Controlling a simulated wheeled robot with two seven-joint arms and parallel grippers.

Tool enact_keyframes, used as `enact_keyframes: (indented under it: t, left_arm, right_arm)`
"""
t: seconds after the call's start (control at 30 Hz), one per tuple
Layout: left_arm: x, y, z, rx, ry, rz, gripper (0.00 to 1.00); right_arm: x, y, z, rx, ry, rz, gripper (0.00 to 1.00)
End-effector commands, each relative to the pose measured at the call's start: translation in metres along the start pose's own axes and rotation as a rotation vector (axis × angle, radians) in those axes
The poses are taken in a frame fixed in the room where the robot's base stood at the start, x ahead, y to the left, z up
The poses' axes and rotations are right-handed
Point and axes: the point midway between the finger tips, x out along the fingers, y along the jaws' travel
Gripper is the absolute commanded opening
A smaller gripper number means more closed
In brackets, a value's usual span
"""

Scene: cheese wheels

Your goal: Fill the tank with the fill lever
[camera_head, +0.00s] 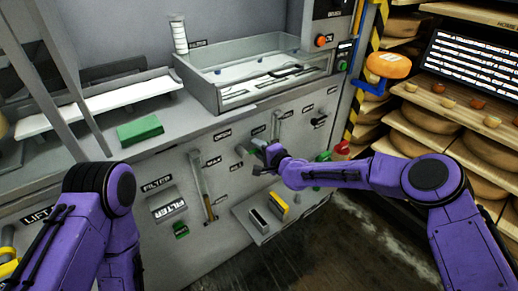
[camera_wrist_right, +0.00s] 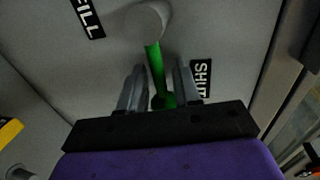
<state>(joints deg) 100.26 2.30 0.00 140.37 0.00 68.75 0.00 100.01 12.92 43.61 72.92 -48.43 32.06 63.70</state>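The fill lever is a green bar (camera_wrist_right: 155,65) hanging from a round grey pivot beside the FILL label (camera_wrist_right: 88,17) in the right wrist view. A label reading SHUT (camera_wrist_right: 201,77) is at its lower right. My right gripper (camera_wrist_right: 159,85) has its two fingers on either side of the lever, with a gap showing on both sides. In the head view my right gripper (camera_head: 264,160) is at the front panel and hides much of the lever. The tank (camera_head: 210,85) is the open grey basin above the panel. My left gripper is out of view.
The panel holds other controls, including a long lever (camera_head: 202,185) in a slot and a filter box (camera_head: 167,206). A tray with a yellow block (camera_head: 278,206) juts out below my right gripper. Cheese shelves (camera_head: 440,140) stand at right.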

Motion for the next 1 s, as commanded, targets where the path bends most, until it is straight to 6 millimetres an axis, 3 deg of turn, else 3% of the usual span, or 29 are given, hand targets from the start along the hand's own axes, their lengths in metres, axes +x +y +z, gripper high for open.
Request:
enact_keyframes:
  t: [0.17, 0.27, 0.3, 0.67, 1.0]
  left_arm:
    - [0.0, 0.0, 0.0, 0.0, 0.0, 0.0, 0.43]
    - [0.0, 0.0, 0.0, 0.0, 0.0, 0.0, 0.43]
    - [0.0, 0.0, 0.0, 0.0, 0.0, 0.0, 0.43]
    - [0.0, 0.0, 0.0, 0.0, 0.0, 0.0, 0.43]
    - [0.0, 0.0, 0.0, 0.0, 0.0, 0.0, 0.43]
  right_arm:
    - [0.0, 0.0, 0.0, 0.0, 0.0, -0.001, 0.33]
    - [0.0, 0.0, 0.0, 0.0, 0.0, -0.001, 0.03]
    - [0.0, 0.0, 0.0, 0.0, 0.0, -0.001, 0.0]
    - [-0.001, -0.003, 0.0, -0.031, 0.007, -0.002, 0.0]
    - [-0.003, -0.015, 0.002, -0.243, 0.048, -0.001, 0.0]
